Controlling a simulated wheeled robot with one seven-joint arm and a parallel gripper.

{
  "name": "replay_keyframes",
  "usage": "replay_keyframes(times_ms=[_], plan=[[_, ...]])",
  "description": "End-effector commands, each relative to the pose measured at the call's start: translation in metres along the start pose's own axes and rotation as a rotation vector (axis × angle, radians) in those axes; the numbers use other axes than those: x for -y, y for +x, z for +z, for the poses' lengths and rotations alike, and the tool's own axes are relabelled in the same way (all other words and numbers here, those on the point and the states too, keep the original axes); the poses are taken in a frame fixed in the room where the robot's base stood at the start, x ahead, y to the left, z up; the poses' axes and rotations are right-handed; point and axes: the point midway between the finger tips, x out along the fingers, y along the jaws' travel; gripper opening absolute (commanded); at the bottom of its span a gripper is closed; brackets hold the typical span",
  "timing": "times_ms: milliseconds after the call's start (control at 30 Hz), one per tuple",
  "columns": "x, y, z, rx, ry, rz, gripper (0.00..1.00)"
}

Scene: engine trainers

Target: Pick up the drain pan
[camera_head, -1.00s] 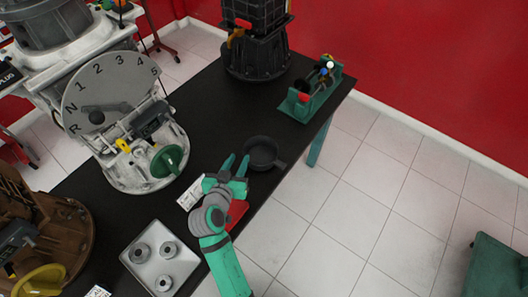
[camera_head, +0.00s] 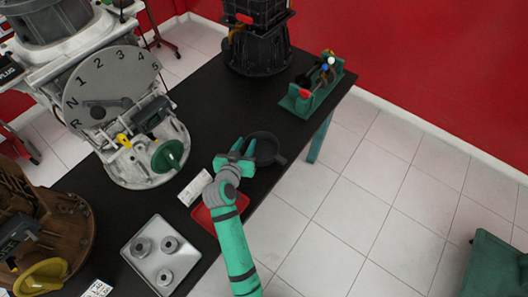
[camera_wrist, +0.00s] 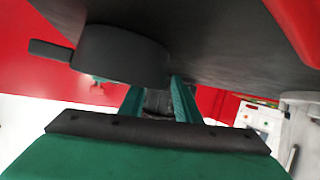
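The drain pan (camera_head: 265,149) is a round black pan with a short handle, near the right edge of the black table. My gripper (camera_head: 244,146) is just left of it, low over the table, with its green fingertips close to the pan's rim. In the wrist view the pan (camera_wrist: 118,55) appears large at the upper left, its handle to the left. The two fingers (camera_wrist: 158,92) are apart there, with the pan's wall by their tips. I cannot tell whether they touch it.
A red tray (camera_head: 204,219) lies beneath my arm, with a white card (camera_head: 195,188) beside it. A grey tray (camera_head: 133,246) with several metal parts is nearer. The gear-dial trainer (camera_head: 110,85) stands left, a green holder (camera_head: 300,102) at the far right.

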Motion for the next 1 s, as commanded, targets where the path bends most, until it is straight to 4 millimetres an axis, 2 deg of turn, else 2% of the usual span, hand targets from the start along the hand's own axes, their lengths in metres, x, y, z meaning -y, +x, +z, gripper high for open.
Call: replay_keyframes(times_ms=[33,100,133,533,767,867,1000], plan=[[0.001,0.000,0.000,0.000,0.000,-0.001,0.18],[0.001,-0.001,0.000,0.000,0.000,-0.001,0.01],[0.001,-0.001,0.000,0.000,0.000,-0.001,0.00],[0.001,-0.001,-0.001,0.000,0.000,-0.002,0.00],[-0.002,-0.008,-0.019,-0.003,0.002,-0.001,0.00],[-0.003,-0.015,-0.032,-0.004,0.002,-0.002,0.00],[-0.010,-0.048,-0.048,-0.004,0.002,-0.002,0.00]])
